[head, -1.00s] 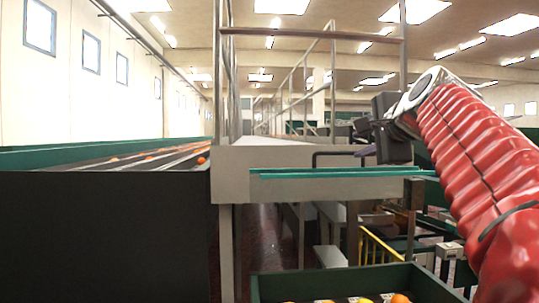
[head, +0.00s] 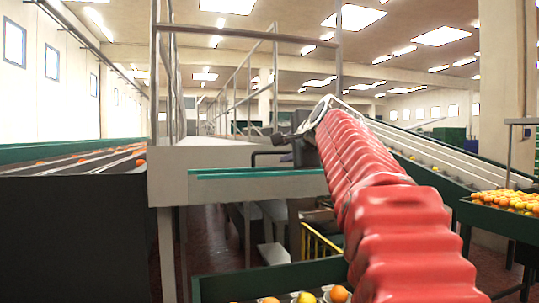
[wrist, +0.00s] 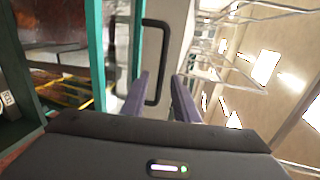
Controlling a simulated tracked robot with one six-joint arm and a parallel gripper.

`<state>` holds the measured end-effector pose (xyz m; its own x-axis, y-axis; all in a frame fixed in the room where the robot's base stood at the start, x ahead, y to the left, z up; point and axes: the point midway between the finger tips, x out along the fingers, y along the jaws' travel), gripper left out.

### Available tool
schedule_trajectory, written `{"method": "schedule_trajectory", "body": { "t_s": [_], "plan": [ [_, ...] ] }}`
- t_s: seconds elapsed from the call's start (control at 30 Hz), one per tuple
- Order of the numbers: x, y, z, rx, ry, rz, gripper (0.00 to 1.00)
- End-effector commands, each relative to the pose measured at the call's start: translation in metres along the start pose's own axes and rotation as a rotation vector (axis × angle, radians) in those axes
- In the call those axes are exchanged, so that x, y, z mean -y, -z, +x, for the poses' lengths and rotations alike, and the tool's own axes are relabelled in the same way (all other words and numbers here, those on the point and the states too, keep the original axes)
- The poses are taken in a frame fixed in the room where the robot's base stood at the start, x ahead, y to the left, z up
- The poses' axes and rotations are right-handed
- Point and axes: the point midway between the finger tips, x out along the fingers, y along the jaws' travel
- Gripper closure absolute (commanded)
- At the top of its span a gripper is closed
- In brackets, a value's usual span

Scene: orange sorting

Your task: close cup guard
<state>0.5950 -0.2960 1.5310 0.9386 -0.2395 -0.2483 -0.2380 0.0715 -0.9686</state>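A black bar handle (wrist: 161,60) stands on a pale panel (wrist: 177,60) with a teal edge strip, which I take to be the cup guard. In the head view the handle (head: 262,158) shows above the panel's teal strip (head: 245,174), just left of my gripper (head: 288,145). In the wrist view my gripper (wrist: 160,100) is open, with a purple finger on each side of the handle's lower part as seen. I cannot tell whether the fingers touch it or how deep it sits between them. My red-sleeved arm hides the panel's right part.
A green-sided bin with oranges (head: 240,284) lies below in front. A conveyor (head: 75,160) with a dark side wall is on the left. Metal railings (head: 245,35) rise behind the panel. A tray of oranges (head: 488,212) stands at the right beside a sloping conveyor (head: 430,158).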

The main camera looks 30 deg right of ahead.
Motion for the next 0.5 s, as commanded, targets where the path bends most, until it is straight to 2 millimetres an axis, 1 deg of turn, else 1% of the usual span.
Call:
{"method": "schedule_trajectory", "body": {
  "t_s": [0.03, 0.23, 0.33, 0.5],
  "plan": [
    [-0.001, 0.0, 0.008, 0.001, -0.002, 0.0, 0.73],
    [0.0, 0.0, 0.031, 0.0, 0.0, 0.0, 0.73],
    [0.0, 0.0, 0.039, -0.001, 0.0, 0.0, 0.73],
    [0.0, 0.001, 0.044, -0.002, 0.0, 0.0, 0.73]
  ]
}}
